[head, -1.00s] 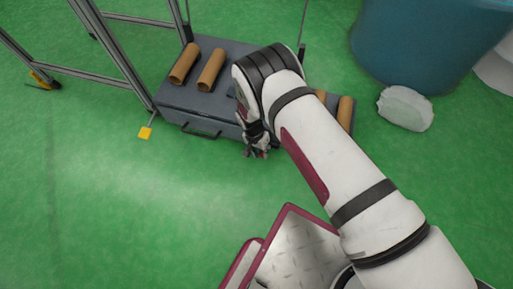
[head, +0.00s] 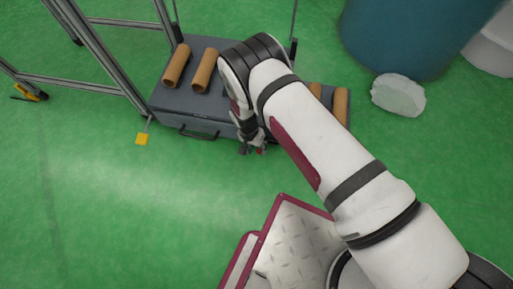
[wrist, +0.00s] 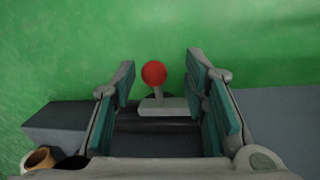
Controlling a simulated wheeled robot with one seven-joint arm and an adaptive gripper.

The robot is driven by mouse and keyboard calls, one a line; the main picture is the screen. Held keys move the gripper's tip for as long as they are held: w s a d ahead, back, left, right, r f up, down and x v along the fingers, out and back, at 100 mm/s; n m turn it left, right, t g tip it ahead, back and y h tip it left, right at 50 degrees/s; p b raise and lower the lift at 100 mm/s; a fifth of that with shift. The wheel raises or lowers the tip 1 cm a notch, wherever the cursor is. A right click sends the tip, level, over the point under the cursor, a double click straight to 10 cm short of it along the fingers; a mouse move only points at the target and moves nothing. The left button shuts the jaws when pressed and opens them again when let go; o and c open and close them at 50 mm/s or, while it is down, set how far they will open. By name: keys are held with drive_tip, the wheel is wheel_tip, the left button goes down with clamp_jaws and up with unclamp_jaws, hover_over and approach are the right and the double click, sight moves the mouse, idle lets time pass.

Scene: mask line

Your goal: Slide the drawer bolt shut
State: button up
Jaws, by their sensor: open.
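The drawer bolt shows in the wrist view as a red ball knob (wrist: 154,73) on a short stem above a light grey bar (wrist: 163,107). My gripper (wrist: 162,82) is open, with teal pads on either side of the knob. The knob is nearer the left finger, and a gap shows on both sides. In the head view my gripper (head: 252,150) points down at the front of the dark grey drawer cabinet (head: 165,103). The arm and gripper hide the bolt there. The drawer front has a dark handle (head: 198,133) to the left of my gripper.
Brown tubes (head: 203,72) lie on the cabinet top, on both sides of my arm. A metal frame (head: 105,58) stands at the left, with a yellow tag (head: 142,139) near the cabinet corner. A blue bin (head: 410,35) and white lump (head: 398,95) are at right.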

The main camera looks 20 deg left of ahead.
wheel_tip(320, 180, up, 12)
drive_tip(key=a, duration=0.2)
drive_tip(key=shift+a, duration=0.15)
drive_tip(key=shift+f, duration=0.15)
idle(0.4)
